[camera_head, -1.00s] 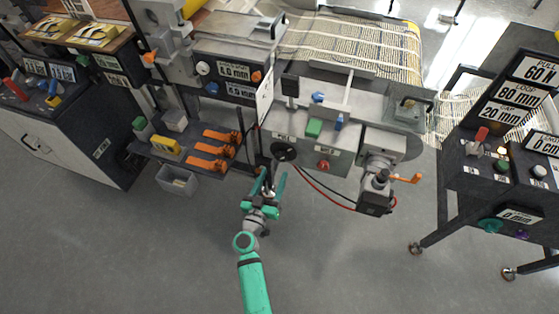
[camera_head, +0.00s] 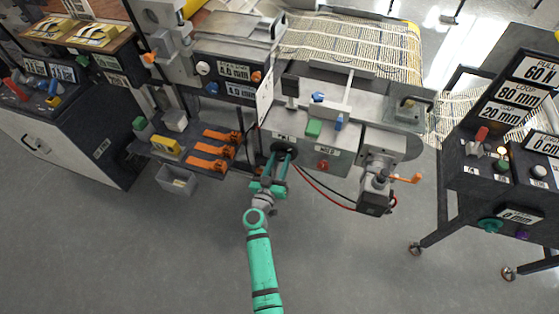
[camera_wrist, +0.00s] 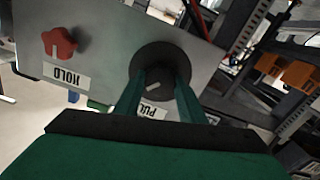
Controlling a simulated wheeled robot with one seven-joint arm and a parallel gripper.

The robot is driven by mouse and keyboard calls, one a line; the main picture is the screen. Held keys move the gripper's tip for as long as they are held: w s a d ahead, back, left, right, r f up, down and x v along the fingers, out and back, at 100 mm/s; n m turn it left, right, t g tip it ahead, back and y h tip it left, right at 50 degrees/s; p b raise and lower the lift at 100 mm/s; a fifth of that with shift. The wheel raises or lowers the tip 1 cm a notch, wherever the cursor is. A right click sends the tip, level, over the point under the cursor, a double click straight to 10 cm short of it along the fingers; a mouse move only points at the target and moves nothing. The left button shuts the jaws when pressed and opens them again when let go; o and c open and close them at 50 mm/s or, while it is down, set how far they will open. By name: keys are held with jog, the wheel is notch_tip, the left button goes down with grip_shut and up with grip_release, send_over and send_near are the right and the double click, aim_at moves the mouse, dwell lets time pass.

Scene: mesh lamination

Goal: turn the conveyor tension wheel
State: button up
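A black round wheel (camera_head: 282,146) is on the front face of the grey machine; in the wrist view the dark disk (camera_wrist: 148,57) sits above a label partly covered by a finger. My gripper (camera_head: 283,155) is at this wheel. In the wrist view its two green fingers (camera_wrist: 164,76) are apart, with their tips over the wheel's face and a small light mark between them. I cannot tell whether the tips touch the wheel. Part of the wheel is hidden behind the fingers.
A red knob (camera_wrist: 62,43) above a HOLD label is beside the wheel, and red and black cables run nearby. Orange clamps (camera_head: 210,163) on a shelf are to the left. An orange-handled crank (camera_head: 405,179) is to the right. The floor in front is clear.

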jog(key=c, duration=0.3)
jog(key=shift+c, duration=0.2)
jog(key=m, duration=0.4)
jog(key=shift+m, duration=0.3)
jog(key=m, duration=0.5)
jog(key=shift+m, duration=0.3)
jog(key=m, duration=0.4)
jog(key=shift+d, duration=0.1)
jog(key=m, duration=0.5)
jog(key=shift+f, duration=0.1)
jog(key=shift+m, duration=0.4)
